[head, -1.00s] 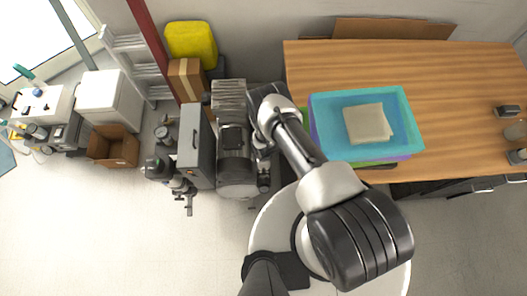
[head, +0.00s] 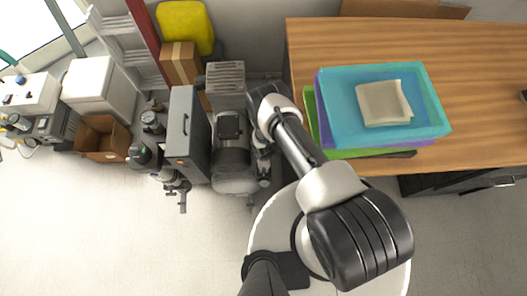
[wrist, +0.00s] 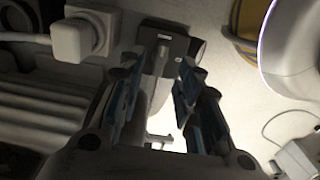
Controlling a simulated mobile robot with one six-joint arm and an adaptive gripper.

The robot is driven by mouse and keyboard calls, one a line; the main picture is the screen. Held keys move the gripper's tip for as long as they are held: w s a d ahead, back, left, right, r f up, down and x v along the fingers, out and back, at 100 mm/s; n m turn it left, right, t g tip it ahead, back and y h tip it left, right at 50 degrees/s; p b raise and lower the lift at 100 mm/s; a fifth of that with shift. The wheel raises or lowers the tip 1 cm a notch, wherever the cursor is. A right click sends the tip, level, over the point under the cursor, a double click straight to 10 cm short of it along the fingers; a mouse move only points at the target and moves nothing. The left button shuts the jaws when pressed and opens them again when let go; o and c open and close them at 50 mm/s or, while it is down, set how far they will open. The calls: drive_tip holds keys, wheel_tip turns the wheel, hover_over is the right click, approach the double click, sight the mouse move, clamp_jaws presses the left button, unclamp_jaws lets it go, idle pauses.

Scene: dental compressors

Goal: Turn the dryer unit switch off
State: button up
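In the wrist view my gripper (wrist: 160,68) is open, with its two dark fingers apart. Beyond and between the fingertips is a narrow grey block with a dark top (wrist: 164,42) and a small pale mark. I cannot tell whether this is the dryer unit switch or what position it is in. In the head view a grey upright cabinet with a handle (head: 187,130) stands left of a motor-compressor (head: 232,145). I cannot tell which part is the dryer unit. My arm's end reaches down beside the compressor, and the fingers cannot be made out there.
A white plug with a cable (wrist: 80,38) and a ribbed grey body (wrist: 35,105) lie left of my gripper. A wooden desk (head: 480,80) with a blue tray (head: 345,125) stands at right. A cardboard box (head: 100,138) is at left. The floor at lower left is clear.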

drive_tip(key=shift+f+b, duration=1.4)
drive_tip(key=shift+f, duration=0.55)
drive_tip(key=shift+r, duration=0.1)
drive_tip(key=shift+c, duration=0.4)
clamp_jaws()
